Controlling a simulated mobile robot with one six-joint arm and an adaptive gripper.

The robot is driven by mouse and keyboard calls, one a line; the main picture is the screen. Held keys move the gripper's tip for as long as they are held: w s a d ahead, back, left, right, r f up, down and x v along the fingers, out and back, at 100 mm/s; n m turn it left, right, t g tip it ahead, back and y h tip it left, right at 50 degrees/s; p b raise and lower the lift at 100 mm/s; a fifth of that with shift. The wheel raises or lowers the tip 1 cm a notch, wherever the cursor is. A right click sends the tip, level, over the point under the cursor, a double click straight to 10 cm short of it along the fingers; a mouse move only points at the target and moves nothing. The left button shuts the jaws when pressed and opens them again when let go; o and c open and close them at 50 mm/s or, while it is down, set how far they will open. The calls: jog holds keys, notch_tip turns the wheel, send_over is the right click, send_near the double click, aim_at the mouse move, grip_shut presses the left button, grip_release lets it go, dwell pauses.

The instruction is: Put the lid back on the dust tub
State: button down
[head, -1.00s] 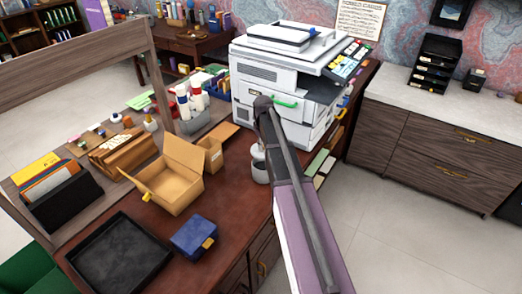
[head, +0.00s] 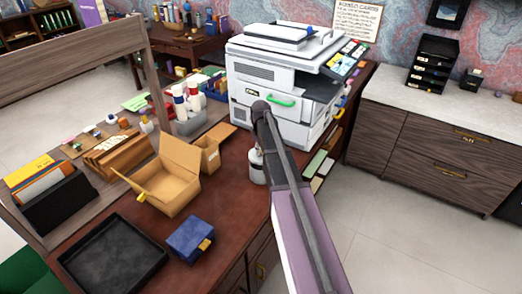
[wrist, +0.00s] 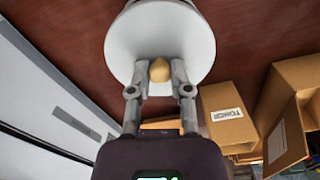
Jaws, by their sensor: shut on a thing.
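A round white lid (wrist: 188,35) with a small tan knob (wrist: 159,70) fills the top middle of the wrist view. My gripper (wrist: 159,74) is shut on the knob, one finger on each side. In the head view, the small grey-white dust tub (head: 258,174) stands on the brown desk in front of the printer, partly behind my arm. My arm hides the gripper there. A pale top shows on the tub, but I cannot tell if the lid rests flush on it. The lid hides the tub's mouth in the wrist view.
The white printer (head: 270,85) stands just behind the tub. An open cardboard box (head: 168,185) and a smaller carton (head: 207,155) are to its left. A blue box (head: 190,238) and black tray (head: 112,255) lie nearer. Bare desk (head: 235,190) surrounds the tub's left side.

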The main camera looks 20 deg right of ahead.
aim_at(261, 156)
jog(key=shift+f+b, duration=1.45)
jog(key=shift+f, duration=0.35)
jog(key=shift+f, duration=0.15)
dwell(1.1)
dwell(0.4)
jog(key=shift+c, duration=2.4)
grip_release()
jog(key=o, duration=0.5)
jog(key=shift+r, duration=0.2)
jog(key=shift+r+p, duration=3.35)
